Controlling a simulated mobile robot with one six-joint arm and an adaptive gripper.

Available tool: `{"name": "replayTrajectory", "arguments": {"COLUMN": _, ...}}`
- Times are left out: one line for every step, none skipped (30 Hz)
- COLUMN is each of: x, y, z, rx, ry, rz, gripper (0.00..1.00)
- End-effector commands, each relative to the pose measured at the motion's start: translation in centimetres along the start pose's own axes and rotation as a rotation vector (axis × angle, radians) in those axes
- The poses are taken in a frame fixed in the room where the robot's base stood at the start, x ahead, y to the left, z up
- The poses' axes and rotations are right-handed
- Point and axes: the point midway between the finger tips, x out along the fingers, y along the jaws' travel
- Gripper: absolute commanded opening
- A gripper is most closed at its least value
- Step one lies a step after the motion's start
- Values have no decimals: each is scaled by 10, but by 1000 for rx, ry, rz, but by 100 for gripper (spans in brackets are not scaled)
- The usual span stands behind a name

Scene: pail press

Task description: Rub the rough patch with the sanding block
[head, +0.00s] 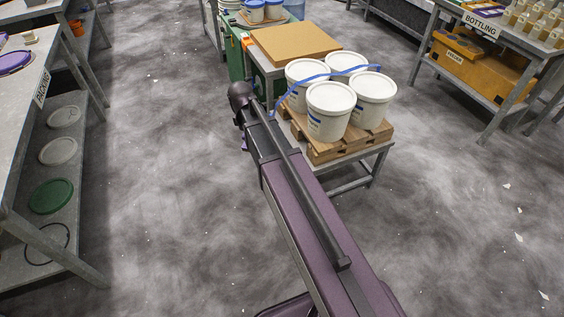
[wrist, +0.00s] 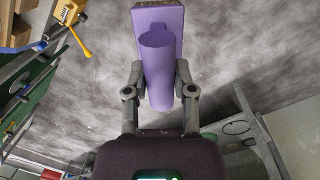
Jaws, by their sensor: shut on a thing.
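The purple sanding block (wrist: 158,22) shows in the wrist view, with a rounded purple grip (wrist: 158,75) on its near side. My gripper (wrist: 160,78) is shut on that grip, one grey finger on each side. The block is held in the air with blurred grey floor behind it. In the head view my arm reaches toward the left side of the pail stand, and its end hides most of the gripper and the block. I cannot pick out the rough patch in either view.
White lidded pails (head: 328,110) with a blue strap stand on a wooden pallet (head: 330,150) on a low metal stand, right of my arm. A cardboard-topped table (head: 295,43) stands behind. The packing bench (head: 22,75) is at left, the bottling bench (head: 500,30) at right.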

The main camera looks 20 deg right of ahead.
Motion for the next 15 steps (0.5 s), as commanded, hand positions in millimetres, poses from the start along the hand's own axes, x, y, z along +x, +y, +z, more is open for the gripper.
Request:
{"name": "replayTrajectory", "arguments": {"x": 18, "y": 4, "z": 0, "rx": 3, "ry": -12, "rz": 14, "gripper": 0}}
{"name": "replayTrajectory", "arguments": {"x": 24, "y": 6, "z": 1, "rx": 4, "ry": -22, "rz": 23, "gripper": 0}}
{"name": "replayTrajectory", "arguments": {"x": 30, "y": 10, "z": 3, "rx": 7, "ry": -33, "rz": 35, "gripper": 0}}
{"name": "replayTrajectory", "arguments": {"x": 35, "y": 12, "z": 4, "rx": 8, "ry": -42, "rz": 45, "gripper": 0}}
{"name": "replayTrajectory", "arguments": {"x": 40, "y": 14, "z": 5, "rx": 10, "ry": -51, "rz": 55, "gripper": 0}}
{"name": "replayTrajectory", "arguments": {"x": 47, "y": 18, "z": 6, "rx": 12, "ry": -63, "rz": 68, "gripper": 0}}
{"name": "replayTrajectory", "arguments": {"x": 52, "y": 20, "z": 7, "rx": 13, "ry": -73, "rz": 78, "gripper": 0}}
{"name": "replayTrajectory", "arguments": {"x": 56, "y": 22, "z": 8, "rx": 15, "ry": -82, "rz": 88, "gripper": 0}}
{"name": "replayTrajectory", "arguments": {"x": 63, "y": 25, "z": 9, "rx": 17, "ry": -95, "rz": 102, "gripper": 0}}
{"name": "replayTrajectory", "arguments": {"x": 67, "y": 28, "z": 10, "rx": 18, "ry": -105, "rz": 113, "gripper": 0}}
{"name": "replayTrajectory", "arguments": {"x": 72, "y": 30, "z": 11, "rx": 20, "ry": -115, "rz": 124, "gripper": 0}}
{"name": "replayTrajectory", "arguments": {"x": 78, "y": 33, "z": 12, "rx": 21, "ry": -130, "rz": 139, "gripper": 0}}
{"name": "replayTrajectory", "arguments": {"x": 82, "y": 35, "z": 13, "rx": 23, "ry": -140, "rz": 150, "gripper": 0}}
{"name": "replayTrajectory", "arguments": {"x": 87, "y": 38, "z": 14, "rx": 24, "ry": -151, "rz": 162, "gripper": 0}}
{"name": "replayTrajectory", "arguments": {"x": 92, "y": 41, "z": 15, "rx": 26, "ry": -165, "rz": 177, "gripper": 0}}
